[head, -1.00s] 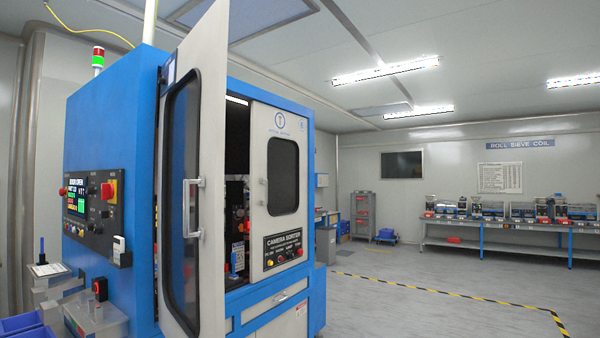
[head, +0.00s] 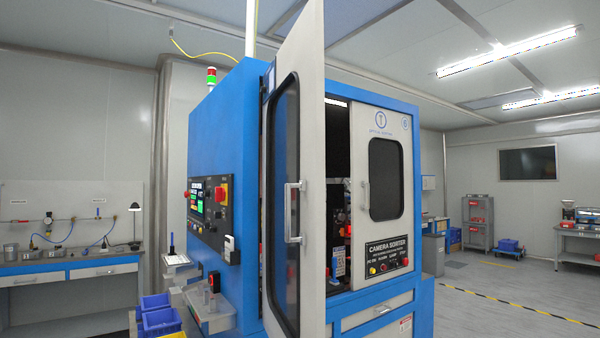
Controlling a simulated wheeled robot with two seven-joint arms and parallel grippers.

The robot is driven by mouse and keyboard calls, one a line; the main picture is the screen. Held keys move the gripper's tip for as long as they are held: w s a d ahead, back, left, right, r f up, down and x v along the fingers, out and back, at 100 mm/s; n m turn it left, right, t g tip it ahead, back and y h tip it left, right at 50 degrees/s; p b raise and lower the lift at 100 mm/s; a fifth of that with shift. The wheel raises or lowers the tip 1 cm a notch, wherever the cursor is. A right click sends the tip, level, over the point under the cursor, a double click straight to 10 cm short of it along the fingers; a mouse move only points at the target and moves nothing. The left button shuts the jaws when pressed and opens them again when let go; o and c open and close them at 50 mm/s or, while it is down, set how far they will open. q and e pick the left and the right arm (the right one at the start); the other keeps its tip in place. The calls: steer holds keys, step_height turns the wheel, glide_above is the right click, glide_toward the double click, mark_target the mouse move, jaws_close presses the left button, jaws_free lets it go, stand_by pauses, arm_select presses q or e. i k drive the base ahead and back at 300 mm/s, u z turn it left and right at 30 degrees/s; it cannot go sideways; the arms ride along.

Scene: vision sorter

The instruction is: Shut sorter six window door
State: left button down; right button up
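The blue camera sorter (head: 229,127) stands in the middle of the head view, with a "6" mark at the top right of its front. Its left window door (head: 312,120) is swung open toward me and shows nearly edge-on, with a dark window and a vertical handle (head: 292,212). The right window door (head: 368,125) is shut, with its own handle (head: 365,195) at its left edge. Dark machine parts show in the gap between the two doors. Neither of my grippers is in view.
A control panel (head: 208,210) and small trays stick out from the sorter's left side, above blue bins (head: 158,315). A workbench (head: 70,268) stands at the left wall. A grey shelf rack (head: 478,222) and a blue cart (head: 509,248) stand at the back right. The floor at right is clear.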

mark_target(294, 204)
steer(key=i, duration=1.55)
steer(key=k, duration=1.65)
steer(key=u, duration=1.55)
steer(key=i, duration=2.6)
steer(key=z, duration=3.05)
